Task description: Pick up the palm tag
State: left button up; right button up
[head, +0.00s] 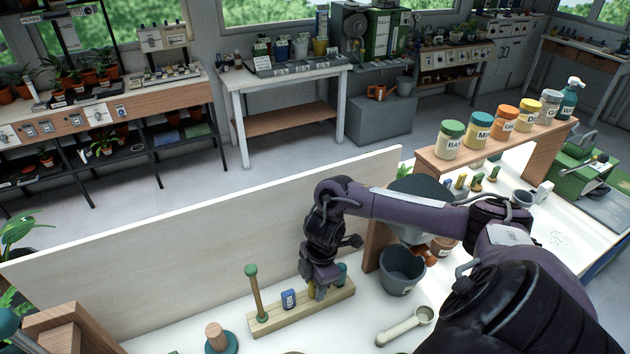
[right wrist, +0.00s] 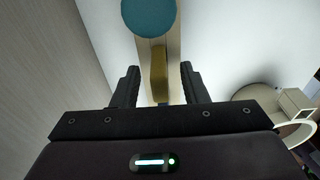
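A wooden rack (head: 266,326) on the white bench holds a blue tag (head: 288,299), a yellow tag (head: 311,289) and green-knobbed posts. The print on the tags is too small for me to tell which one is the palm tag. My right gripper (head: 320,288) points down over the rack, right of the blue tag, and partly hides the yellow one. In the right wrist view the yellow tag (right wrist: 159,75) stands between the two open fingers of my right gripper (right wrist: 160,85), with gaps at both sides. My left gripper is not in view.
A green-knobbed post (head: 255,292) rises at the rack's left end, and a teal knob (head: 341,268) at its right end. A grey bucket (head: 402,275) and a cream scoop (head: 405,327) are to the right. A pale panel (head: 200,250) runs close behind the rack.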

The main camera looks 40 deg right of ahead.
jog(key=c, duration=0.3)
grip_shut()
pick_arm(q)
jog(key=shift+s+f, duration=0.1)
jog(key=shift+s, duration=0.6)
pick_arm(e)
jog(key=shift+r, duration=0.1)
